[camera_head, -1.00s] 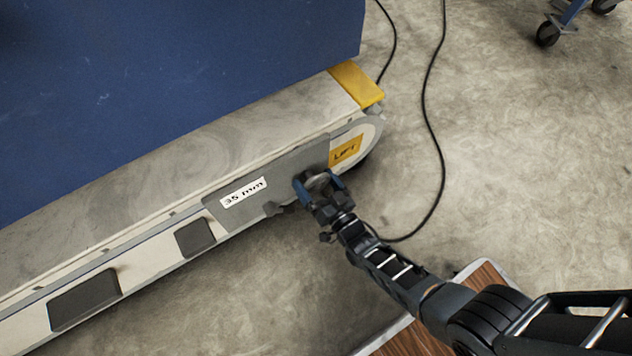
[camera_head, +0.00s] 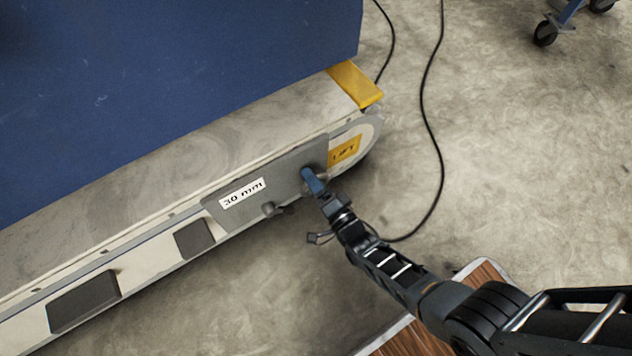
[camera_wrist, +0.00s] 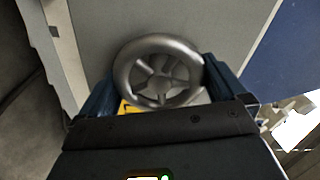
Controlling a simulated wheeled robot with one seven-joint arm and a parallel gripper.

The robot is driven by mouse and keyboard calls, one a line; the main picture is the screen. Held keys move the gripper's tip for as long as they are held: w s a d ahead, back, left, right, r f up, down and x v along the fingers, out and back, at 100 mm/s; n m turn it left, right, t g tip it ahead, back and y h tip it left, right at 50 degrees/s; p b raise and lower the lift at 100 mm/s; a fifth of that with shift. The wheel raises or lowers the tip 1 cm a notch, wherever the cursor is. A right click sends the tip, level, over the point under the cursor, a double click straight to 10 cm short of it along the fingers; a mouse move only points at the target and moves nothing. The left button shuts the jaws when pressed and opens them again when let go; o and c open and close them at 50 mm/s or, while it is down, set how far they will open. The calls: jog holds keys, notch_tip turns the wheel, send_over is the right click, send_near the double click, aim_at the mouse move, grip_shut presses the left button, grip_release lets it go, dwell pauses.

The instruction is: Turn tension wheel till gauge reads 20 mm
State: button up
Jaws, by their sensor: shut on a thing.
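The tension wheel (camera_wrist: 160,70) is a grey metal handwheel with spokes, on the grey side plate (camera_head: 285,178) of the machine. In the wrist view my gripper (camera_wrist: 158,88) has a blue finger on each side of its rim and is shut on it. In the head view my gripper (camera_head: 310,180) is at the plate's right part and hides most of the wheel. The gauge (camera_head: 242,193) is a white label on the plate and reads 30 mm. A small dark knob (camera_head: 270,209) sticks out below and right of the gauge.
A yellow LIFT label (camera_head: 345,150) is right of the wheel, and a yellow corner block (camera_head: 356,84) is above it. A blue panel (camera_head: 180,80) stands behind. A black cable (camera_head: 427,120) lies on the floor to the right. The floor below the machine is clear.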

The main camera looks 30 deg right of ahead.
jog(key=shift+m, duration=0.8)
jog(key=shift+f, duration=0.1)
jog(key=o, duration=0.6)
jog(key=shift+s, duration=0.1)
jog(key=s+p, duration=0.1)
jog(key=s, duration=0.6)
jog(key=shift+s+p, duration=0.35)
jog(key=shift+p, duration=0.05)
